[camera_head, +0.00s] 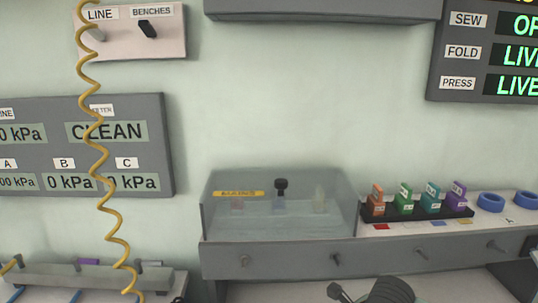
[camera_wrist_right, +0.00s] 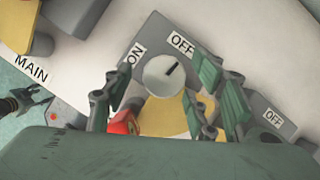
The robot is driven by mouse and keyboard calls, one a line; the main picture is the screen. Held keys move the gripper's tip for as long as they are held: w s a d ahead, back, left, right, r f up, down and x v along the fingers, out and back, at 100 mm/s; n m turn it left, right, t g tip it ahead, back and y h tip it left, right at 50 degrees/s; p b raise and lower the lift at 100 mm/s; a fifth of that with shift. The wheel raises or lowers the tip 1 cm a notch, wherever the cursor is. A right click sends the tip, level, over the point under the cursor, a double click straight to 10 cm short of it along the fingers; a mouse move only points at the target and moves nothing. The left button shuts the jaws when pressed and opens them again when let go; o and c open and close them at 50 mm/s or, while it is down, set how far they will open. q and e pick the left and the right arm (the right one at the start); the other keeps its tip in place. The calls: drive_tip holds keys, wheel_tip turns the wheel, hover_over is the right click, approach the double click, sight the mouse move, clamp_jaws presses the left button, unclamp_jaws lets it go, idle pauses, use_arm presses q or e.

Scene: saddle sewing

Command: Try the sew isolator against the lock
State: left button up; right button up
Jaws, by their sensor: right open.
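In the right wrist view, a round grey knob (camera_wrist_right: 164,76) with a dark pointer line sits on a grey plate (camera_wrist_right: 150,38) with ON and OFF labels. The line points toward OFF. I take this to be the sew isolator; no SEW label shows on it. A small red piece (camera_wrist_right: 122,123), perhaps the lock, sits below the knob, partly hidden by a finger. My right gripper (camera_wrist_right: 158,100) is open, its green-padded fingers on either side of the knob; I cannot tell whether they touch it.
The status board (camera_head: 487,52) shows SEW starting "OP" or "OF", cut off, and FOLD and PRESS LIVE. A clear-lidded box (camera_head: 279,205) and a rack of coloured tags (camera_head: 417,213) stand on the shelf. A coiled yellow hose (camera_head: 97,130) hangs at left.

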drive_tip(key=shift+w+r, duration=0.1)
drive_tip(key=shift+r+p, duration=1.4)
drive_tip(key=shift+r, duration=1.05)
drive_tip(key=shift+d+f+b, duration=0.1)
drive_tip(key=shift+f+b, duration=0.05)
drive_tip(key=shift+b, duration=0.25)
drive_tip(key=shift+w+d+n+y+b, duration=0.1)
drive_tip(key=shift+n+y+b, duration=0.4)
drive_tip(key=shift+n+b, duration=0.55)
drive_tip(key=shift+n+g, duration=0.3)
drive_tip(key=shift+n, duration=0.25)
